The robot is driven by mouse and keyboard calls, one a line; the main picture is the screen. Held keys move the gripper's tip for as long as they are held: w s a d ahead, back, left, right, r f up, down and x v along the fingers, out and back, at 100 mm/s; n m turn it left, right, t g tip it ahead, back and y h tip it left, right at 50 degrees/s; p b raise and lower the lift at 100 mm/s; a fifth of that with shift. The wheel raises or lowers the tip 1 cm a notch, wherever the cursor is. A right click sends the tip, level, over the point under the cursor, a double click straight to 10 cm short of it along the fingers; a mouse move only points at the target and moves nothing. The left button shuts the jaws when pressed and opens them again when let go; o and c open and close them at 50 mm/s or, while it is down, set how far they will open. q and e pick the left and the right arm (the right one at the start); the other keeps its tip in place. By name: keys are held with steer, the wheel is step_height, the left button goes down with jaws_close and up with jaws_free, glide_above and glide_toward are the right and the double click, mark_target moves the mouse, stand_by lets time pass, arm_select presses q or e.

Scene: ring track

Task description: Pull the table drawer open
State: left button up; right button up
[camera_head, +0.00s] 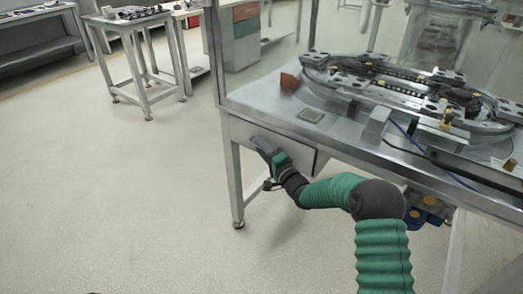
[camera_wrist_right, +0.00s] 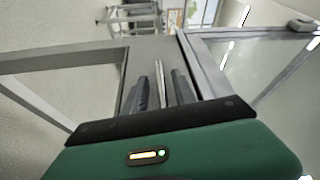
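The metal table (camera_head: 260,98) stands at the right in the head view, with a grey drawer front (camera_head: 290,155) under its top. My right gripper (camera_head: 261,143) is at the drawer front, toward its left part. In the right wrist view, its two dark fingers (camera_wrist_right: 162,88) reach toward the grey drawer front (camera_wrist_right: 133,65). A thin light bar (camera_wrist_right: 160,82), which looks like the drawer handle, lies between them with narrow gaps on both sides. The handle is hidden by the gripper in the head view. I cannot tell whether the drawer is slightly out. My left gripper is not in view.
A ring track (camera_head: 390,85) covers much of the tabletop. A small brown block (camera_head: 289,82) and a flat plate (camera_head: 311,115) lie near its left edge. Clear panels rise above the table. The floor (camera_head: 120,200) left of it is clear. A smaller table (camera_head: 128,22) stands farther back.

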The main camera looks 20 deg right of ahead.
steer(key=shift+c, duration=0.4)
jaws_close()
steer(key=shift+f, duration=0.15)
stand_by(0.8)
